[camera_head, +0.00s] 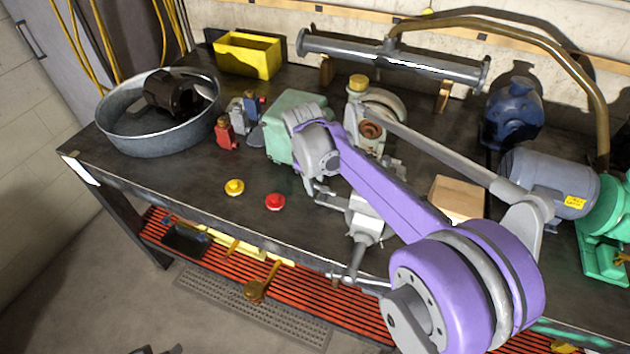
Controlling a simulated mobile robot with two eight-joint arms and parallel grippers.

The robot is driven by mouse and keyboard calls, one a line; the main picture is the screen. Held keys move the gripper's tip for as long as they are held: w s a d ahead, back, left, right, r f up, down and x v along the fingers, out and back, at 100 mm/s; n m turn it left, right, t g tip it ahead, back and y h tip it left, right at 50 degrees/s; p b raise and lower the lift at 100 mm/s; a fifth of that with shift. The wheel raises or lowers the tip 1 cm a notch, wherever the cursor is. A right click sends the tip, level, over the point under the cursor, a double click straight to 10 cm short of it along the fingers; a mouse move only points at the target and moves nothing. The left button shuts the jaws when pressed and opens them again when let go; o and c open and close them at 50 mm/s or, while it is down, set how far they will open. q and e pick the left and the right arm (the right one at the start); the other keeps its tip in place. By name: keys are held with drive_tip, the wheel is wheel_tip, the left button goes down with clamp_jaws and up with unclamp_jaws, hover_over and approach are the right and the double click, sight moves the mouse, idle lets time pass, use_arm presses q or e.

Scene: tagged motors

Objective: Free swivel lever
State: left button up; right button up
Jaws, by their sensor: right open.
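No part can be told for certain as the swivel lever. A pale green machine body (287,125) stands mid-bench, partly behind my purple right arm. My left gripper cannot be made out.
A metal tub (135,137) holds a dark motor (172,93). A yellow bin (247,56), long grey cylinder (400,60), blue motor (512,112), tagged grey motor (550,183) and wooden block (456,200) stand around. Yellow (234,187) and red buttons (275,202) sit near the clear left front.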

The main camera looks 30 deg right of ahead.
drive_tip(key=shift+c, duration=0.2)
clamp_jaws()
drive_tip(key=shift+s+a+n, duration=0.1)
drive_tip(key=shift+s+n, duration=0.05)
drive_tip(key=shift+n, duration=0.65)
drive_tip(key=shift+o, duration=0.2)
unclamp_jaws()
wheel_tip(320, 180, up, 11)
drive_tip(key=s+a, duration=0.1)
drive_tip(key=shift+s+a+f, duration=0.2)
drive_tip(key=shift+a, duration=0.1)
drive_tip(key=shift+f, duration=0.1)
